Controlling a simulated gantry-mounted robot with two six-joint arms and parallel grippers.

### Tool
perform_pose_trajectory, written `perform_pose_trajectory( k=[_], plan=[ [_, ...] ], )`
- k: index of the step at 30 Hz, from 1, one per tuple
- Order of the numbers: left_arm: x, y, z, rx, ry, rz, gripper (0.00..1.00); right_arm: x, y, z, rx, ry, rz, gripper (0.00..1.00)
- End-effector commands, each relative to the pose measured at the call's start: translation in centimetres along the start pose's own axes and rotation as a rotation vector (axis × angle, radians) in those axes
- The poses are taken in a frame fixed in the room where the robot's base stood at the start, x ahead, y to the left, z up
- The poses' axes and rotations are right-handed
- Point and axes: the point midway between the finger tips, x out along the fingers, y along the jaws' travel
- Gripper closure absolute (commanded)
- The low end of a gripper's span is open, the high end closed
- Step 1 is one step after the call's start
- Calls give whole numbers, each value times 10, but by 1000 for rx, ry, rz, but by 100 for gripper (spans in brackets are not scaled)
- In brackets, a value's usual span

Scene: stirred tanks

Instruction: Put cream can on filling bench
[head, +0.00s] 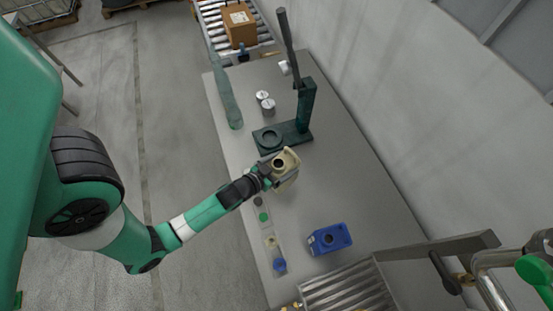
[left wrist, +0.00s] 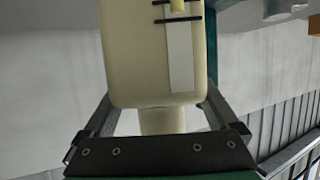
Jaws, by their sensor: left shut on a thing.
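The cream can (head: 289,171) is in my left gripper (head: 272,171), over the grey bench (head: 345,185) in the head view. In the left wrist view the can (left wrist: 150,50) fills the upper middle, with a pale strip on its face. The fingers of the left gripper (left wrist: 160,118) are on both sides of its narrow neck part. I cannot tell whether the can touches the bench. My right gripper is not in view.
A dark green press stand (head: 303,115) stands on the bench just beyond the can. A blue can (head: 330,238) is nearer, and small caps (head: 264,217) lie along the left edge. Two small tins (head: 267,104) and a green bottle-like object (head: 228,100) are farther off. A roller conveyor (head: 345,288) adjoins the near end.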

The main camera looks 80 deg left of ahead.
Motion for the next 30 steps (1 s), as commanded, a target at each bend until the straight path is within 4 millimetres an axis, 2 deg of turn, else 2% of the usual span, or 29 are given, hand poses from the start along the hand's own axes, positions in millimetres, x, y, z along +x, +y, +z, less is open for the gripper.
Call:
perform_pose_trajectory(
  k=[5,12,23,24,25,30],
  plan=[
    [4,2,2,2,5,6,100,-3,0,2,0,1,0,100],
    [21,4,36,5,5,12,100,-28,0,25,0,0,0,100],
    [21,3,36,4,5,12,100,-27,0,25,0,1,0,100],
    [20,3,38,4,-1,11,5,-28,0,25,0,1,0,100],
    [20,3,37,4,-1,11,0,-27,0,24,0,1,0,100],
    [20,3,37,4,-1,11,0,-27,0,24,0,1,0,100]
  ],
)
